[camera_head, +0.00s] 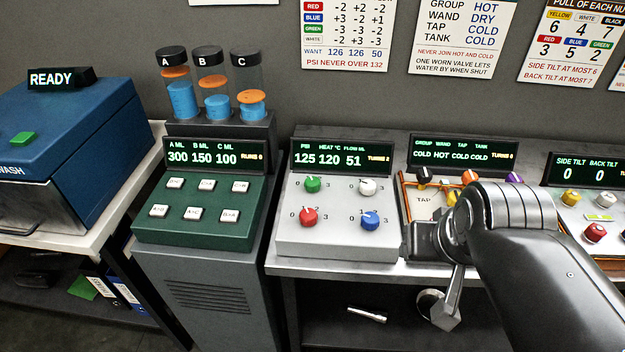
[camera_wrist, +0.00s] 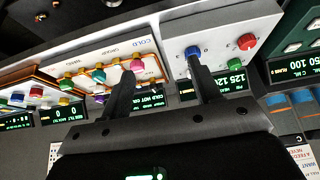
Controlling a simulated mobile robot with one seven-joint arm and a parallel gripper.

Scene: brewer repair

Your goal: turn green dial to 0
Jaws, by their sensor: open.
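The green dial (camera_head: 313,184) sits at the top left of the light grey dial box (camera_head: 337,249) in the head view. Its scale runs from 0 at left to 3 at right. Its pointer is near the top of the scale, too small to read surely. The green dial also shows in the wrist view (camera_wrist: 237,59), right of my fingers. My gripper (camera_wrist: 160,64) is open and empty, its two fingers apart. In the head view my gripper (camera_head: 418,241) is right of the dial box, its fingers partly hidden. It is apart from the green dial.
Red (camera_head: 308,217), blue (camera_head: 370,220) and white (camera_head: 367,187) dials share the box. The display (camera_head: 341,157) above reads 125, 120, 51 and turns 2. A green button box (camera_head: 199,210) stands left. The tap panel (camera_head: 424,203) is right, partly behind my arm.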

